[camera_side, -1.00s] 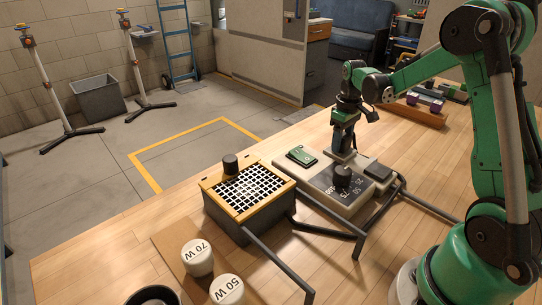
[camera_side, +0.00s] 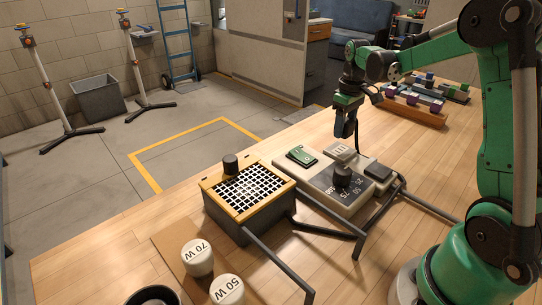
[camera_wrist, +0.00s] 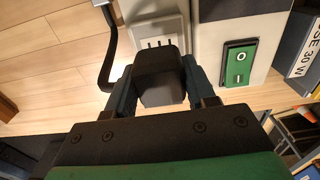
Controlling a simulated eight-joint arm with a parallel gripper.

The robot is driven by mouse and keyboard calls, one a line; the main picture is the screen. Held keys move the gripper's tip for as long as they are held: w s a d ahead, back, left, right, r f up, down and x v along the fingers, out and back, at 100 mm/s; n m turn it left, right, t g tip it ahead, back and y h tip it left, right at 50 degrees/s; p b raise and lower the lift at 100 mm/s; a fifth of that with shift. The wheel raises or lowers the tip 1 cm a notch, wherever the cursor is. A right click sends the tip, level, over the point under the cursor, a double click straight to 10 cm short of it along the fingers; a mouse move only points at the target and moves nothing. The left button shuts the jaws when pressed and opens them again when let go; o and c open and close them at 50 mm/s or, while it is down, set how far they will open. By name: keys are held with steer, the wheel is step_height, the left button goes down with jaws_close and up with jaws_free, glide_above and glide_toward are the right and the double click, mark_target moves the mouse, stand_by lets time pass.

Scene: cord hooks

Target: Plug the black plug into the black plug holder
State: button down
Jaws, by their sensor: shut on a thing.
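My gripper (camera_side: 346,120) is shut on the black plug, which is a dark block (camera_wrist: 161,82) between the two fingers in the wrist view. In the side view the plug is hard to tell apart from the dark fingers. The outlet (camera_wrist: 153,30) also shows just beyond the plug in the wrist view. I cannot tell which fitting is the black plug holder.
The grey control unit (camera_side: 322,195) has a green switch (camera_side: 301,156) and a black dial (camera_side: 342,177). A yellow-topped grid box (camera_side: 238,215) stands to its left. A wooden rack (camera_side: 413,112) with coloured blocks lies at the back right. Bare table lies between.

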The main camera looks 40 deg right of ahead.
steer(key=shift+r, duration=0.9)
glide_toward(379, 169)
steer(key=shift+w, duration=0.4)
steer(key=shift+s, duration=0.45)
steer(key=shift+f, duration=0.1)
steer(key=shift+f, duration=2.85)
steer(key=shift+f, duration=0.55)
